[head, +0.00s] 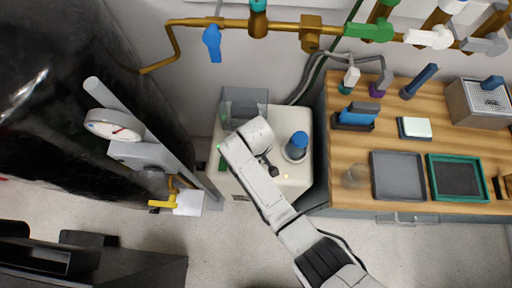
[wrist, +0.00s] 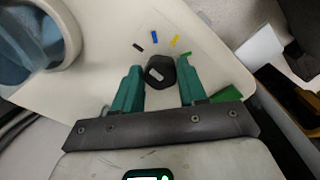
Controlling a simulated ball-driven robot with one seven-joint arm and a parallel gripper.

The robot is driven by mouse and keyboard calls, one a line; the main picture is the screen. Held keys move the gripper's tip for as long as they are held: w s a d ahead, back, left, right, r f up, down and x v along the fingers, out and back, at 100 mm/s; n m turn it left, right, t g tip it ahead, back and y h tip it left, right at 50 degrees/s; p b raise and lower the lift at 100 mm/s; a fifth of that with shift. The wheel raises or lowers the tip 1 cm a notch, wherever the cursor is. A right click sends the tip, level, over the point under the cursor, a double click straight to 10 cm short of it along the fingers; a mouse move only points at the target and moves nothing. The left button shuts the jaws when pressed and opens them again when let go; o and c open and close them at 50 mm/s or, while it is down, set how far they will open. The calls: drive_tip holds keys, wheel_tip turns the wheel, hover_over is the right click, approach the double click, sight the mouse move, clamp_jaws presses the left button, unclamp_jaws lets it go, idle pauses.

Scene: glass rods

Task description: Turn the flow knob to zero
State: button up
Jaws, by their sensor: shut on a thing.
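The flow knob (wrist: 160,80) is a small black faceted knob with a pale pointer mark on top, seen in the wrist view. I cannot tell which mark the pointer lines up with, and no zero is readable. My gripper (wrist: 160,70) has its two teal fingers on either side of the knob, shut on it. In the head view my arm reaches over the cream machine (head: 294,184), and the knob cannot be made out there.
A blue-capped vessel (head: 298,142) sits on the machine beside my wrist. A clear grey box (head: 243,104) stands behind. A wooden bench (head: 347,145) with trays is to the right. A post with a round gauge (head: 114,125) is at the left.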

drive_tip(key=shift+w+n, duration=0.1)
drive_tip(key=shift+n, duration=0.5)
drive_tip(key=o, duration=1.1)
drive_tip(key=shift+c, duration=0.2)
wheel_tip(320, 180, up, 11)
drive_tip(key=shift+p, duration=0.45)
drive_tip(key=shift+f, duration=0.1)
